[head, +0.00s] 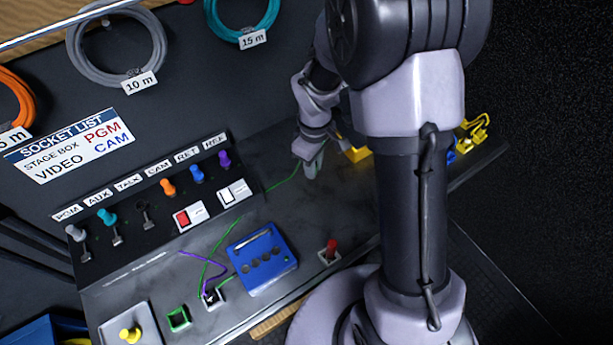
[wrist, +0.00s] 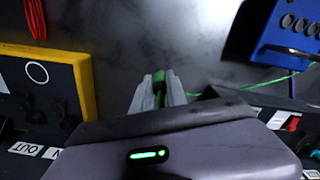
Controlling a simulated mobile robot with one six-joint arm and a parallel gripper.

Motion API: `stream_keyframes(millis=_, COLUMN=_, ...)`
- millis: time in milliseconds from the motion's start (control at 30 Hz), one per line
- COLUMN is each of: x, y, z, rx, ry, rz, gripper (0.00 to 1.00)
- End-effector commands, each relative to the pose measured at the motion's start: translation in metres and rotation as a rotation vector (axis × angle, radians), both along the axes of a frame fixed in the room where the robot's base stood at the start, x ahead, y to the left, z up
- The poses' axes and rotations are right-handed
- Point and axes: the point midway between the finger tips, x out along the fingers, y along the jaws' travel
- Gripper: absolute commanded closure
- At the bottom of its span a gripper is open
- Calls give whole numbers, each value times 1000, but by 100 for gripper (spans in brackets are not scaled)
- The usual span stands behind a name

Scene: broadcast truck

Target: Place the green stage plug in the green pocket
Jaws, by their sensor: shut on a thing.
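My gripper (head: 312,168) is above the back right part of the grey desk in the head view. In the wrist view its fingers (wrist: 160,92) are shut on the green stage plug (wrist: 159,82), which shows as a narrow green strip between them. In the head view the plug itself is not clear. A thin green cable (head: 284,182) runs from the gripper toward the blue box. The green pocket (head: 178,318), a small square with a green rim, is at the front left of the desk, well away from my gripper.
A blue box (head: 262,260) stands right of a dark pocket (head: 213,298) with cables. A yellow knob (head: 130,334) is left of the green pocket. A red switch (head: 330,250) is at the front. A yellow-edged panel (wrist: 92,85) stands left of my fingers.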

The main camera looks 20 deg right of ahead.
Motion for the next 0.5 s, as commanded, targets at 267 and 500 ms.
stream_keyframes(millis=267, x=-1, y=0, z=-65, rx=-1, ry=2, rz=-2, gripper=100)
stream_keyframes(millis=500, x=0, y=0, z=-69, rx=0, ry=0, rz=-3, gripper=100)
